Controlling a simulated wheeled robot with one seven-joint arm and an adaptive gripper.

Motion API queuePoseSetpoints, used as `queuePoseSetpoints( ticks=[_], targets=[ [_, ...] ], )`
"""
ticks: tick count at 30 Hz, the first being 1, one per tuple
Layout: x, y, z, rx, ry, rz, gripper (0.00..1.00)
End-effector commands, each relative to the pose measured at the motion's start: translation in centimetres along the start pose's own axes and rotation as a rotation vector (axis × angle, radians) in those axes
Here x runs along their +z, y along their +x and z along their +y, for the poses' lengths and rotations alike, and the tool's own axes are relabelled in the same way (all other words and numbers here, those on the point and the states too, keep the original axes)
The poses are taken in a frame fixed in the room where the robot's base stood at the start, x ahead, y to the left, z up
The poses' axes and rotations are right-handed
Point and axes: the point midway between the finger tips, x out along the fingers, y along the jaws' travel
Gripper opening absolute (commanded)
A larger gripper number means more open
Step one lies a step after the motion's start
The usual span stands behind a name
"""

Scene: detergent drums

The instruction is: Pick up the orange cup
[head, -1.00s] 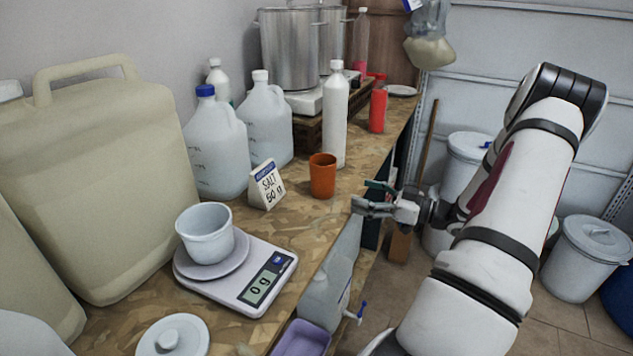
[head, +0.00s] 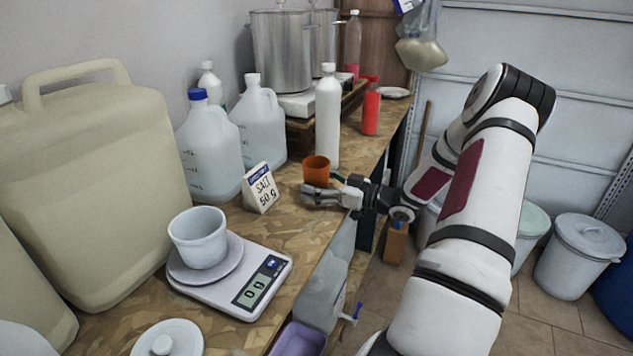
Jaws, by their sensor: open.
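My gripper (head: 322,192) reaches in from the right, over the worktop edge, at the cup's near side. Its fingers are open and cover the lower part of the cup in this view. I cannot tell whether a finger touches the cup or whether the cup is between the fingers.
A tall white bottle (head: 327,120) stands close behind the cup, and a red bottle (head: 371,108) is farther back. The salt sign (head: 260,188) is to the left. A scale (head: 225,290) with a white pot (head: 198,238) is nearer. Large jugs (head: 209,145) line the wall.

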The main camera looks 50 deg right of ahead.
Motion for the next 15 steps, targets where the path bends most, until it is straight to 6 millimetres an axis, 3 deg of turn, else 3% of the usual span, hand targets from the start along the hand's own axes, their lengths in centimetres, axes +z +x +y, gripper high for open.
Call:
queuePoseSetpoints(
  ticks=[6,13,15],
  targets=[
    [0.00,0.03,0.01,0.000,0.000,0.000,0.76],
    [0.00,0.01,0.01,0.000,0.000,0.000,0.24],
    [0.00,0.01,0.01,0.000,0.000,0.000,0.23]
  ],
)
